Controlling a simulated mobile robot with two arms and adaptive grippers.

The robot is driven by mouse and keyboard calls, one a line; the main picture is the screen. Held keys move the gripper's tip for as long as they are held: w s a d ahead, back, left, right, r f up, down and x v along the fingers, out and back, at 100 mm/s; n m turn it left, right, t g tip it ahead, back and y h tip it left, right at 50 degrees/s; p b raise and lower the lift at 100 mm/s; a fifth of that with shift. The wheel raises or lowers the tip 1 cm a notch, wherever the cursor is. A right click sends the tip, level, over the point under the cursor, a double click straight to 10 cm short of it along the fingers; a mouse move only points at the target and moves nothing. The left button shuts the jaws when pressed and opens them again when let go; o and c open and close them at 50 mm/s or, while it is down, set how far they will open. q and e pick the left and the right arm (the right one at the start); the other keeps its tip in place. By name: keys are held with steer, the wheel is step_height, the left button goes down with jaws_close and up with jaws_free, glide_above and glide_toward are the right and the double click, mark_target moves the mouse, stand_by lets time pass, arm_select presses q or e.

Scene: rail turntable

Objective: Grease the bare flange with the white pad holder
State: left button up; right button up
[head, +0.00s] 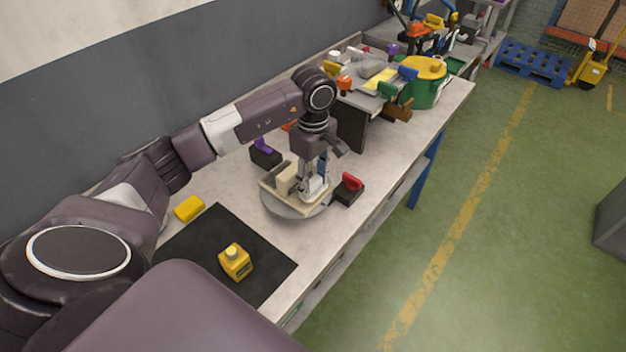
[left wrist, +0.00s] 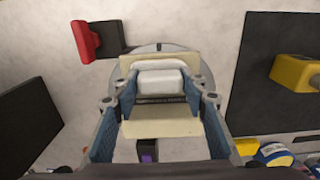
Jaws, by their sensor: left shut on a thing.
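My left gripper (head: 314,186) is over the grey turntable (head: 272,207), shut on the white pad holder (head: 316,190). In the left wrist view the white pad holder (left wrist: 160,81) sits between the fingertips (left wrist: 160,97). A cream rail piece (head: 287,179) with a raised block rests on the turntable. In the left wrist view, its cream parts show behind and in front of the holder (left wrist: 160,124). The holder is close to the rail piece; I cannot tell whether its pad touches a flange. My right gripper is not in view.
A red holder (head: 351,181) and a purple holder (head: 262,145) stand in black blocks beside the turntable. Cluttered fixtures and a green-yellow drum (head: 425,82) fill the far bench.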

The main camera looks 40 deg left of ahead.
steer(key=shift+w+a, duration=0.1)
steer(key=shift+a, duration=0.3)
arm_select(q)
steer(key=shift+f, duration=0.15)
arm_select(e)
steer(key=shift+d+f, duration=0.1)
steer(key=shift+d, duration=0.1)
arm_select(q)
steer(key=shift+f+b, duration=0.25)
steer(key=shift+b, duration=0.15)
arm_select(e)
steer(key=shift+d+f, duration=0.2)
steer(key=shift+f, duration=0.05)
arm_select(q)
steer(key=shift+f, duration=0.1)
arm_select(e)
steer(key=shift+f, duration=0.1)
arm_select(q)
steer(key=shift+s, duration=0.15)
steer(key=shift+s+a, duration=0.1)
steer(key=shift+s, duration=0.75)
